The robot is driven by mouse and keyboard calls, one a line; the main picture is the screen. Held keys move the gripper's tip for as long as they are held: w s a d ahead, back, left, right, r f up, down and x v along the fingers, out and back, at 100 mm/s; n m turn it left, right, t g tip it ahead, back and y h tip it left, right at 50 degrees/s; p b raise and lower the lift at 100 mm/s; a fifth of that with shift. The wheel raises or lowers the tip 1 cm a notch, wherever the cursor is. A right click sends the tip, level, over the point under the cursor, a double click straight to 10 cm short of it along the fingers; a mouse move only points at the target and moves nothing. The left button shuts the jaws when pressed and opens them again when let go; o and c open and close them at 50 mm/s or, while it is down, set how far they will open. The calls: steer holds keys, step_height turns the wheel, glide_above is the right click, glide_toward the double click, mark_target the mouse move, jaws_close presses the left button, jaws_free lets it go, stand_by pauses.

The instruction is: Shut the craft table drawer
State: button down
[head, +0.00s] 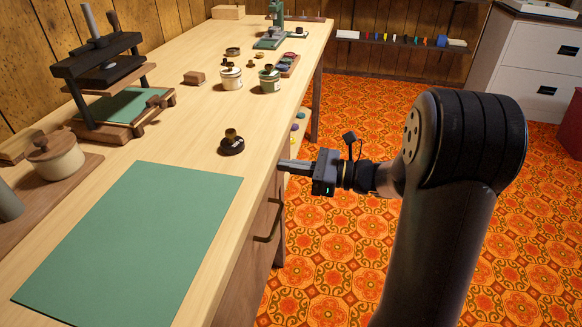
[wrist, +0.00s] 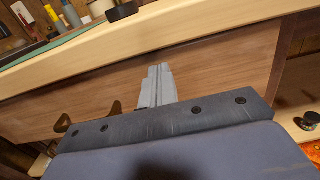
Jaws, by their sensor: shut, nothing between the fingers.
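The craft table (head: 190,190) has a pale wooden top. Its drawer has a brown wood front (head: 247,262) with a dark bronze handle (head: 268,222) below the table's right edge. In the wrist view the drawer front (wrist: 215,72) runs across beneath the tabletop edge, with no open interior showing. The handle (wrist: 115,108) shows partly at lower left, cut off by my gripper body. My gripper (head: 284,165) is shut and empty, beyond the handle and beside the table edge. Its fingertips (wrist: 157,72) point at the drawer front; I cannot tell if they touch it.
A green mat (head: 130,245) and a dark stamp (head: 231,145) lie on the tabletop near the edge. A press (head: 110,90) and several jars stand farther back. A shelf with small coloured items shows under the table, past my gripper. The orange patterned floor (head: 350,260) is clear on the right.

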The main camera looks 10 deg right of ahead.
steer(key=shift+p+x, duration=0.7)
steer(key=shift+x, duration=1.45)
steer(key=shift+r, duration=0.15)
